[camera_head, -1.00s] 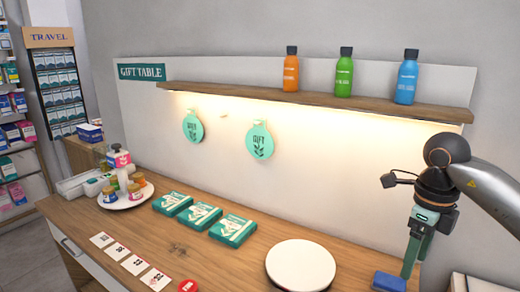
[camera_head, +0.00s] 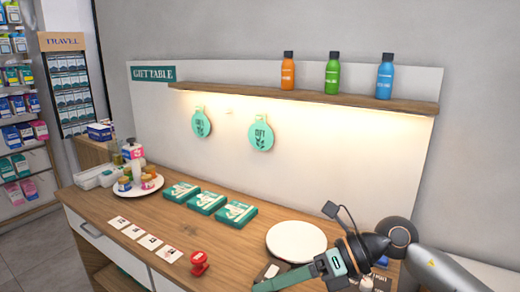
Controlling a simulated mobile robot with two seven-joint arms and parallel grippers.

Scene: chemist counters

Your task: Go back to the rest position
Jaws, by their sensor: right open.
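My right gripper (camera_head: 275,283) shows at the lower right, on an arm that comes in from the right. Its green fingers point left, in front of the white round plate (camera_head: 296,241) as seen from the head. No object shows in its fingers, and the tips are near the bottom edge of the picture. My left gripper is not in view.
A red stamp-like object (camera_head: 199,264) stands left of the gripper. Three bottles (camera_head: 332,76) stand on the shelf (camera_head: 300,98).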

